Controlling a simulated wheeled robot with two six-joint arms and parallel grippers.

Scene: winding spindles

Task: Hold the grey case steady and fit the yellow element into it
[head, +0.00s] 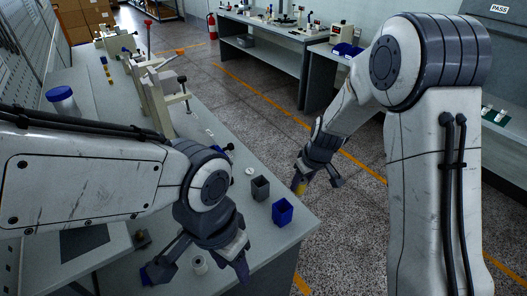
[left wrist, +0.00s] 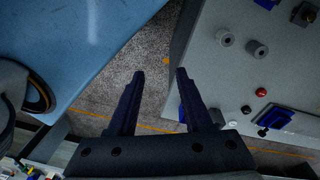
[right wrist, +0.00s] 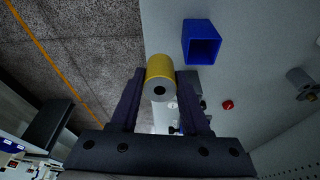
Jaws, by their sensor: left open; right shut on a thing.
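The grey case (head: 261,188), a small open-topped square box, stands upright on the bench near its right edge. My right gripper (head: 303,178) is shut on the yellow element (head: 299,188), a cylinder with a grey end and a dark centre hole. It holds the element (right wrist: 160,72) off to the right of the case, about over the bench edge. My left gripper (head: 197,272) is open and empty, nearer the camera than the case and not touching it. The left wrist view shows its spread fingers (left wrist: 160,75). I cannot make out the grey case clearly in either wrist view.
A blue open box (head: 282,212) stands close beside the grey case; it also shows in the right wrist view (right wrist: 201,42).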

